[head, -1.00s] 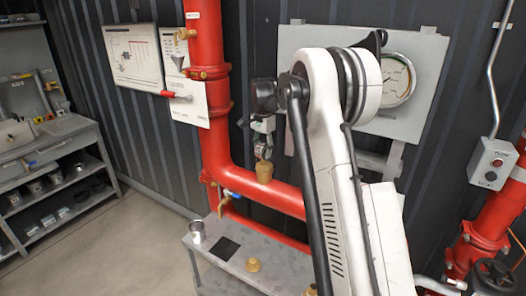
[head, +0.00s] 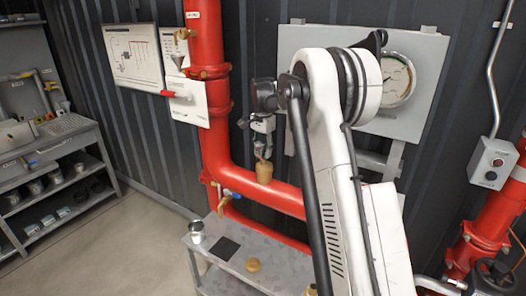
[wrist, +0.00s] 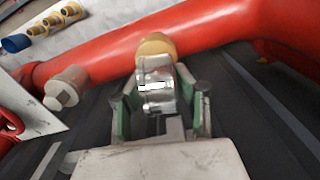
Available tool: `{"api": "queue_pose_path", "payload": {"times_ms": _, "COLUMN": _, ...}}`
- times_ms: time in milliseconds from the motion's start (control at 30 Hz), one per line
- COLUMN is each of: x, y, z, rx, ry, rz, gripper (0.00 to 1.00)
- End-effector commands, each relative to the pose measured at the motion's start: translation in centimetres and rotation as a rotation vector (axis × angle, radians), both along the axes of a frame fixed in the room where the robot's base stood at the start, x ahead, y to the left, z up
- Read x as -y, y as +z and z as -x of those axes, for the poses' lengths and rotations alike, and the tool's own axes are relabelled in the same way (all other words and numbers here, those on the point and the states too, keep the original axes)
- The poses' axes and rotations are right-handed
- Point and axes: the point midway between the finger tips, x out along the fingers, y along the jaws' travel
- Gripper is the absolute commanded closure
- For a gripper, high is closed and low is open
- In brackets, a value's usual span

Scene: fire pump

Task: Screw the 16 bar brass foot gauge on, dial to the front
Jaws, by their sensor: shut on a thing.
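My gripper (head: 262,140) is shut on the gauge (head: 260,151), a small metal-cased piece, just above the brass fitting (head: 264,172) on top of the horizontal red pipe. In the wrist view, the shiny gauge case (wrist: 155,88) sits between the two green-padded fingers, in line with the brass fitting (wrist: 156,46). The gauge's foot is hidden, so I cannot tell whether it is seated in the fitting. The dial face and its markings cannot be read in either view.
The red pipe (head: 275,197) runs below, with a riser (head: 206,45) on the left. A grey bench (head: 285,272) holds a silver cup (head: 196,231), a black mat (head: 224,248) and a brass piece (head: 253,265). A large gauge (head: 397,80) is on the wall panel behind.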

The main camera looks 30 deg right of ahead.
Motion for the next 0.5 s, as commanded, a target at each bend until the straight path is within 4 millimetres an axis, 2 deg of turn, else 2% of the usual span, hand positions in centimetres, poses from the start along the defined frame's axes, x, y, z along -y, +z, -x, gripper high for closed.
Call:
{"api": "queue_pose_path", "payload": {"times_ms": 167, "x": 0.05, "y": -0.04, "z": -0.02, "rx": 0.000, "ry": -0.071, "rz": 0.000, "gripper": 1.00}}
{"api": "queue_pose_path", "payload": {"times_ms": 500, "x": 0.27, "y": -0.05, "z": -0.07, "rx": 0.000, "ry": -0.454, "rz": 0.000, "gripper": 1.00}}
